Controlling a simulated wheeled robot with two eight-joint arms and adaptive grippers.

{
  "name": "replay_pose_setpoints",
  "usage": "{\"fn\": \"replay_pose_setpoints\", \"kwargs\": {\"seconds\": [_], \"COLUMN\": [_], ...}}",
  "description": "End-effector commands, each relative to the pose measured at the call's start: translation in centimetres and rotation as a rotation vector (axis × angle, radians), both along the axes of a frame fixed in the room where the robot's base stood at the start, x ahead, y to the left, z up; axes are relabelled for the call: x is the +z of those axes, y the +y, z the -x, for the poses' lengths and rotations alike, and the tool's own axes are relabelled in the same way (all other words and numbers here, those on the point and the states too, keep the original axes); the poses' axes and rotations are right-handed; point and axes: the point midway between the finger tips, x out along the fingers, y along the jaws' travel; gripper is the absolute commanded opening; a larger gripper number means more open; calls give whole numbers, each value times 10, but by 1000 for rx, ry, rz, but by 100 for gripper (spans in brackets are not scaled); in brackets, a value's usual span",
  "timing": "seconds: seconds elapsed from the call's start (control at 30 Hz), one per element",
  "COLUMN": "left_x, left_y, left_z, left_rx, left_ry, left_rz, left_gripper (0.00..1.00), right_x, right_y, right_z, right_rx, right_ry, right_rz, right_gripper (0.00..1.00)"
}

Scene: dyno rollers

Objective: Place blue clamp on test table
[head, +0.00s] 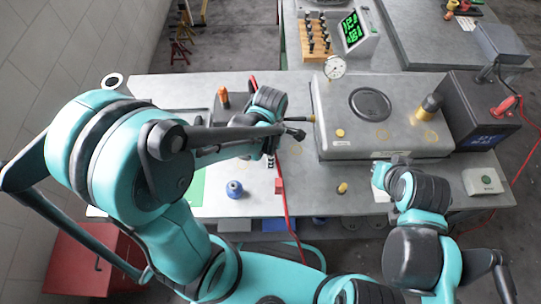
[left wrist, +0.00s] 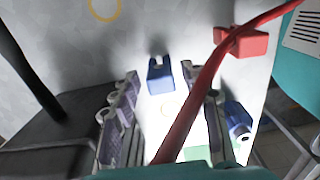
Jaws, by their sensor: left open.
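The blue clamp (left wrist: 160,78) lies on the grey surface in the left wrist view, straight ahead between my two finger pads and apart from both. In the head view I cannot make it out; my left arm and hand cover that area. My left gripper (head: 270,158) is open and empty above the front middle of the workbench (head: 320,190). My right gripper (head: 380,174) is over the bench front, right of the middle; its fingers are too unclear to read. A metal platform with a dark ring (head: 330,140) stands on the bench; I cannot tell which surface is the test table.
A red cable (left wrist: 205,80) crosses in front of my left fingers. A red block (left wrist: 243,41) lies beyond it. A round blue object (head: 234,190) stands at the bench front. A dark box (head: 470,100) stands at the right.

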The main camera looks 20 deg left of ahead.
Motion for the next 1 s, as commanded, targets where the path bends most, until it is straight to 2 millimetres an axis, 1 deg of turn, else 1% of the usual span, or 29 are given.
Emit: {"fn": "replay_pose_setpoints", "kwargs": {"seconds": [0.03,0.1,0.2,0.3,0.4,0.5,0.57,0.67,0.77,0.8,0.87,0.9,1.0], "left_x": [17,33,55,72,83,90,94,104,119,125,134,139,151], "left_y": [0,0,0,0,0,1,2,9,20,25,32,37,48], "left_z": [0,0,0,0,0,0,1,4,9,12,16,19,26], "left_rx": [0,0,0,0,0,-9,-45,-197,-457,-583,-775,-902,-1203], "left_ry": [0,0,0,0,0,-3,-16,-68,-161,-203,-266,-304,-381], "left_rz": [0,0,0,0,0,0,3,5,-13,-33,-76,-114,-230], "left_gripper": [45,45,45,45,45,45,45,45,45,45,45,45,45], "right_x": [9,16,23,29,32,34,34,34,33,33,33,33,33], "right_y": [0,0,0,0,0,0,0,0,0,0,0,0,0], "right_z": [0,0,0,0,0,0,0,0,0,0,0,0,0], "right_rx": [0,0,0,0,0,0,0,0,0,0,0,0,0], "right_ry": [0,0,0,0,0,0,0,0,0,0,0,0,0], "right_rz": [0,0,0,0,0,0,0,0,0,0,0,0,0], "right_gripper": [0,0,0,0,0,0,0,0,0,0,0,0,0]}}
